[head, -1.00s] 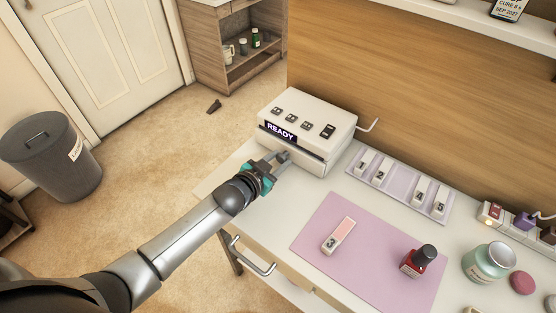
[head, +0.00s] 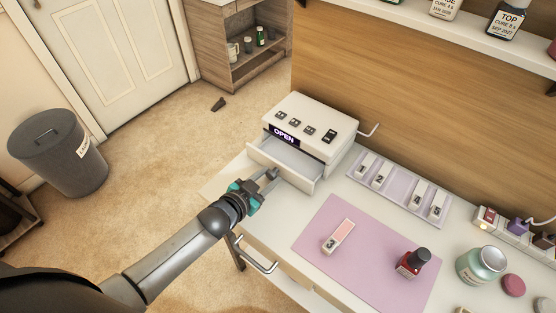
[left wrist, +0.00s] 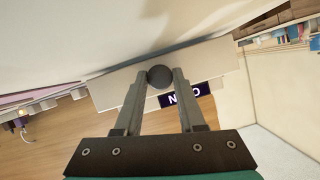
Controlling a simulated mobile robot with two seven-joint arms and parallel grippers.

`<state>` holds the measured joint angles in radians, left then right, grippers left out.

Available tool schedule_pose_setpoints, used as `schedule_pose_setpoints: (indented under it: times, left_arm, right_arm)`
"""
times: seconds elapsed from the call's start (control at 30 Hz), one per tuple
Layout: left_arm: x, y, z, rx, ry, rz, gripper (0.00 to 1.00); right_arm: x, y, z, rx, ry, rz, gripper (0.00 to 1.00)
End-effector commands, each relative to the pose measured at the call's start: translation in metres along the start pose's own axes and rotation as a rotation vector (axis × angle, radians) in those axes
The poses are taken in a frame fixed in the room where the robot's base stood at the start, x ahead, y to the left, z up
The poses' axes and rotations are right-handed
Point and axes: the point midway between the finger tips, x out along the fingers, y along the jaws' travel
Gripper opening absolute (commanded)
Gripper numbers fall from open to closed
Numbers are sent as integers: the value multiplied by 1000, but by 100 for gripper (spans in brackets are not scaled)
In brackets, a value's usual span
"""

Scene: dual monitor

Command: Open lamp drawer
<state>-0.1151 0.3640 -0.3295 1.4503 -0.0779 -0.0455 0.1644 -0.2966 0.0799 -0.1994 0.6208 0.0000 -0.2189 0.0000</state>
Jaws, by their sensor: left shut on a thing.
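The white lamp box (head: 318,123) stands on the white table, with several small dark buttons on top and a dark display reading "OPEN". Its lamp drawer (head: 290,160) is pulled out toward my left arm, and its pale inside shows empty. My left gripper (head: 268,177) is at the drawer's front, shut on the drawer knob. In the left wrist view the round dark knob (left wrist: 160,76) sits between the two fingertips, and part of the display (left wrist: 185,95) shows behind. My right gripper is not in view.
A lilac tray (head: 397,192) with numbered white pieces lies right of the box. A pink mat (head: 325,270) holds a numbered piece (head: 339,236) and a red bottle (head: 412,262). A metal handle (head: 256,256) is on the table's front. A grey bin (head: 58,155) stands on the floor.

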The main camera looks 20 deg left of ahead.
Motion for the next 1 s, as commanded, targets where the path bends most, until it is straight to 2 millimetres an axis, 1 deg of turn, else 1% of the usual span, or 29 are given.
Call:
schedule_pose_setpoints:
  times: [0.03, 0.1, 0.23, 0.37, 0.63, 0.67, 0.9, 1.0]
  left_arm:
    - [-14, 0, 4, -3, -10, 1, 0]
    - [-26, 0, 9, -2, -9, 1, 0]
    - [-42, 0, 16, -2, -7, 1, 0]
    - [-48, 0, 19, 0, -3, 0, 0]
    - [-47, 0, 20, 0, -2, 0, 0]
    - [-47, 1, 20, 1, -2, 0, 41]
    - [-47, 0, 20, 0, -2, 0, 68]
    - [-47, 0, 19, 0, -1, 0, 69]
  right_arm:
    - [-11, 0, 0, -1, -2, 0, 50]
    - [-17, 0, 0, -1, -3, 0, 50]
    - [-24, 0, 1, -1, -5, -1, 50]
    - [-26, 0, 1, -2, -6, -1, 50]
    - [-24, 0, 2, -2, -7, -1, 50]
    - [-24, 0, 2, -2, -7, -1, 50]
    - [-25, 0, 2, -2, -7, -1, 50]
    - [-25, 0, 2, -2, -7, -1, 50]
